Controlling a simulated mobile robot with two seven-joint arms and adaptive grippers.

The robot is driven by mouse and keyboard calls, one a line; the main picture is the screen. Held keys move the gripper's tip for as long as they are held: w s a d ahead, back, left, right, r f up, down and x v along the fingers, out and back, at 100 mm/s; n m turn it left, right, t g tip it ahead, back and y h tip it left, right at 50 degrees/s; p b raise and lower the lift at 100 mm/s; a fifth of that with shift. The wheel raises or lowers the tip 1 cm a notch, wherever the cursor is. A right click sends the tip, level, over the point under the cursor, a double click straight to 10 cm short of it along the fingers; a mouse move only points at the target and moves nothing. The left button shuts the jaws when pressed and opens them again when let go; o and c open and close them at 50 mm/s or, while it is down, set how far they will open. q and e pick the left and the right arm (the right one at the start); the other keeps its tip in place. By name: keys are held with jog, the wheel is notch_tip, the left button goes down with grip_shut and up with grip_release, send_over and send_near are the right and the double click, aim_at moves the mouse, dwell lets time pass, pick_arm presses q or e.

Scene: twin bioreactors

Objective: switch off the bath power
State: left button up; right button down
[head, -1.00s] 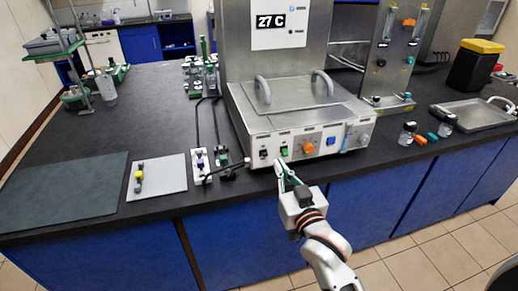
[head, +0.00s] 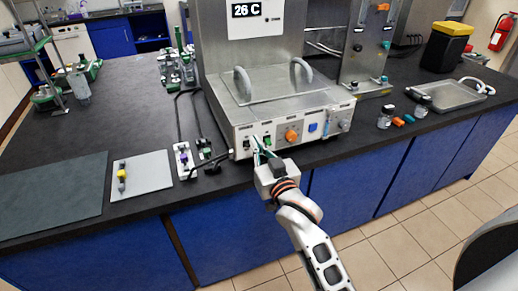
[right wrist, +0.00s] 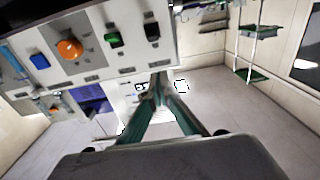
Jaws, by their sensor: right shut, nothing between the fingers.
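The bath (head: 270,100) is a steel box with a lidded top and a white front panel. The panel carries a black rocker switch (head: 247,143), a green rocker switch (head: 267,141), an orange knob (head: 292,135) and a blue button (head: 313,127). Their labels are too small to read. My right gripper (head: 258,145) is shut and empty, its tips in front of the panel between the two switches. In the right wrist view the fingertips (right wrist: 160,82) show near the black switch (right wrist: 152,31) and green switch (right wrist: 113,39); contact cannot be told. My left gripper is out of view.
A display reading 26 C (head: 247,10) is above the bath. Small bottles (head: 386,117) and a steel tray (head: 457,95) lie to the right.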

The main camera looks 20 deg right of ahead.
aim_at(246, 126)
jog(key=w, duration=0.6)
jog(key=shift+r, duration=0.15)
jog(key=shift+s+f, duration=0.2)
jog(key=shift+f, duration=0.45)
jog(key=shift+s+f, duration=0.15)
jog(key=shift+f, duration=0.45)
jog(key=shift+s+f+p, duration=0.3)
jog(key=shift+f, duration=0.4)
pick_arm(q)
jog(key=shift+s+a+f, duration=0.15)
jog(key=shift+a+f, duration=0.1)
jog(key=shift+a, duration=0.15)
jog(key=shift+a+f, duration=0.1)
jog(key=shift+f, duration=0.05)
pick_arm(e)
jog(key=shift+f, duration=0.1)
pick_arm(q)
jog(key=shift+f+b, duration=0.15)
jog(key=shift+b, duration=0.5)
pick_arm(e)
jog(key=shift+f, duration=0.1)
